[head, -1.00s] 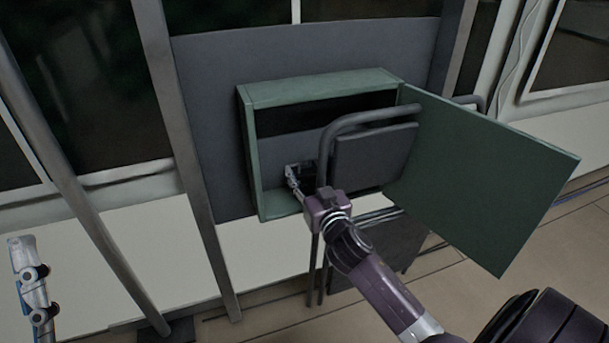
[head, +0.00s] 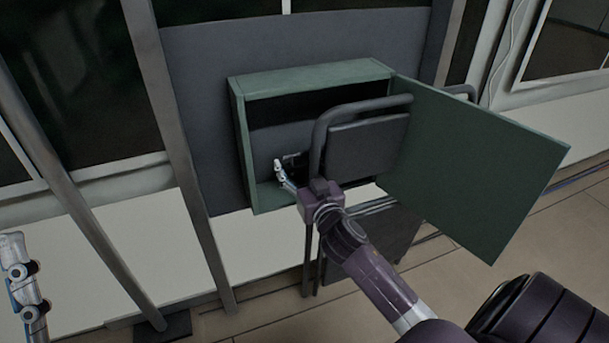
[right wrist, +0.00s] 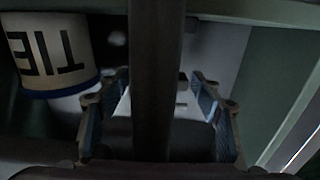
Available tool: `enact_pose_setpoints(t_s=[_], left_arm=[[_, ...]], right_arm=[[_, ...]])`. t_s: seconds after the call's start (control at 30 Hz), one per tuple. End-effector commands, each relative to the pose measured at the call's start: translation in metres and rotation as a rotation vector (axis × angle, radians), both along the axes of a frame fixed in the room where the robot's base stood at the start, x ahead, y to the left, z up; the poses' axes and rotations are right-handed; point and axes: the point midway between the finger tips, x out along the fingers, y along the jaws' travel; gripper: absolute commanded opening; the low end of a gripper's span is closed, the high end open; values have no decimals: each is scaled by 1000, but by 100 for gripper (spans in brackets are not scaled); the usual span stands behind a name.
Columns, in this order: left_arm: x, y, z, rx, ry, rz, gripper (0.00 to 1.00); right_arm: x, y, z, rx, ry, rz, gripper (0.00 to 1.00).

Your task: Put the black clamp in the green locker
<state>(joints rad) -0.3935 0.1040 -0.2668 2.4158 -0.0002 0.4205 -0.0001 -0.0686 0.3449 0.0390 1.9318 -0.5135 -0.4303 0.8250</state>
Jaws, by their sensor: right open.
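The green locker (head: 310,78) is mounted on a grey panel, with its door (head: 470,165) swung open to the right. My right gripper (head: 287,170) is open inside the lower left part of the locker. A small dark object (head: 293,158) shows at its fingers; it may be the black clamp, but it is too small and dark to be sure. In the right wrist view the fingers (right wrist: 155,100) are spread apart, with a dark vertical bar crossing in front. Part of my left gripper (head: 22,280) shows at the left edge; its jaw state is unclear.
A dark folding chair (head: 368,145) stands in front of the locker, its tube frame close to my right gripper and covering part of the opening. A white roll with dark letters and a blue rim (right wrist: 50,52) is left of the fingers in the right wrist view.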

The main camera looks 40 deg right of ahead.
Motion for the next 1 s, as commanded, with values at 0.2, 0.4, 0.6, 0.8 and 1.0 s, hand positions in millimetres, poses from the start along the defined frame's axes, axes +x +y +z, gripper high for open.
enact_pose_setpoints(t_s=[0.2,0.4,0.6,0.8,1.0], left_arm=[[25,-3,-22,43,148,11,40],[45,-5,-48,87,295,18,40],[56,-6,-69,116,398,23,40],[60,-6,-79,130,445,26,40],[61,-6,-82,132,455,26,40]], right_arm=[[-30,7,1,3,2,-1,60],[-68,17,1,4,2,-1,60],[-98,24,1,3,1,-1,60],[-114,27,1,1,0,-1,60],[-116,34,3,-1,-6,13,60]])
